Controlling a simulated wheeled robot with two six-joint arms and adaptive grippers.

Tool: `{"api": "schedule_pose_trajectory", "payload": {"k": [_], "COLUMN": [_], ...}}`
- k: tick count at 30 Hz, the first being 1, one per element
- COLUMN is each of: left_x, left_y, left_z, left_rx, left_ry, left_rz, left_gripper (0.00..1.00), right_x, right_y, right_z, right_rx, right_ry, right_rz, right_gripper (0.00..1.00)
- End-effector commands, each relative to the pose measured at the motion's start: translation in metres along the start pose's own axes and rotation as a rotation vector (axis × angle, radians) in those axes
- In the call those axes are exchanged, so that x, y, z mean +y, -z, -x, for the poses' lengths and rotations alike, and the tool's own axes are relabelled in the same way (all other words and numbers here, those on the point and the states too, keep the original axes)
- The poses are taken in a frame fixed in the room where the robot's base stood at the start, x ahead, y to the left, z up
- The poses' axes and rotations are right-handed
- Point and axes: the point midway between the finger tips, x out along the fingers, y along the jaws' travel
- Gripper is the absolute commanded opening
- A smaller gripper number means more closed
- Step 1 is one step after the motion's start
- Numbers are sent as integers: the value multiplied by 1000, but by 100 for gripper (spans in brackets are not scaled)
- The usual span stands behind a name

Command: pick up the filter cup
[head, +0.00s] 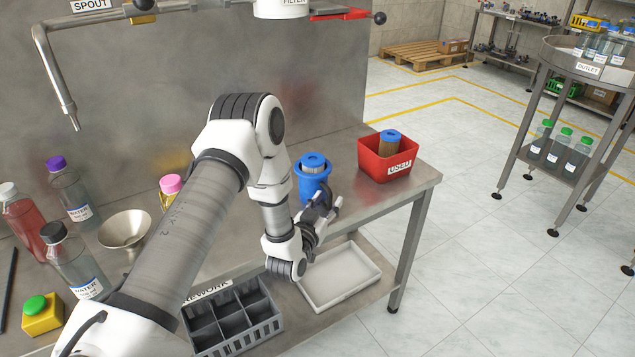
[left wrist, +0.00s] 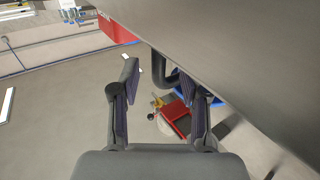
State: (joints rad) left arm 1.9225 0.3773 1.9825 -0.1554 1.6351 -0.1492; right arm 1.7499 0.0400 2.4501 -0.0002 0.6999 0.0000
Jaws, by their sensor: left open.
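The filter cup is most likely the blue cup (head: 313,186) holding a blue-capped cartridge, standing upright on the steel bench in the head view. My left gripper (head: 328,205) is just in front of it, toward its right side, fingers pointing up and right. In the left wrist view, my left gripper (left wrist: 163,85) is open, with a dark curved bar (left wrist: 168,72) between its fingers, which looks like a handle. A bit of blue (left wrist: 186,90) shows behind the right finger, probably the cup. Whether a finger touches is unclear. My right gripper is out of view.
A red bin marked USED (head: 374,170) with a blue-capped cartridge stands right of the cup; its red side (left wrist: 118,32) shows in the left wrist view. A white tray (head: 340,282) and grey divided crate (head: 262,340) lie below. Bottles and a funnel (head: 125,230) stand left.

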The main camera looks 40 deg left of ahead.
Motion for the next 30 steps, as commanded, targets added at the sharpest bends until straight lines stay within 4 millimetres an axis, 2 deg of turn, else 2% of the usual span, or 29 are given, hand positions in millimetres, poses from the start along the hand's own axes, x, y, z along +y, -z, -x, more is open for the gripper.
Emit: {"api": "schedule_pose_trajectory", "payload": {"k": [3,9,10,13,14,26,30], "left_x": [1,1,1,1,1,1,2], "left_y": [0,-1,-1,-1,-1,0,7], "left_z": [-15,-17,-17,-17,-17,-17,-20], "left_rx": [-1,-2,-2,-2,-2,0,1], "left_ry": [-2,-1,-1,-1,-1,-1,-2], "left_rz": [-2,-1,-1,-1,-1,-1,-1], "left_gripper": [45,45,42,6,0,0,0], "right_x": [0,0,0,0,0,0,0], "right_y": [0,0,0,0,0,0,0], "right_z": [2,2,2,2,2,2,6], "right_rx": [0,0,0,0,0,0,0], "right_ry": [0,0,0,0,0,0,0], "right_rz": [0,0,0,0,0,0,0], "right_gripper": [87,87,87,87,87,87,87]}}
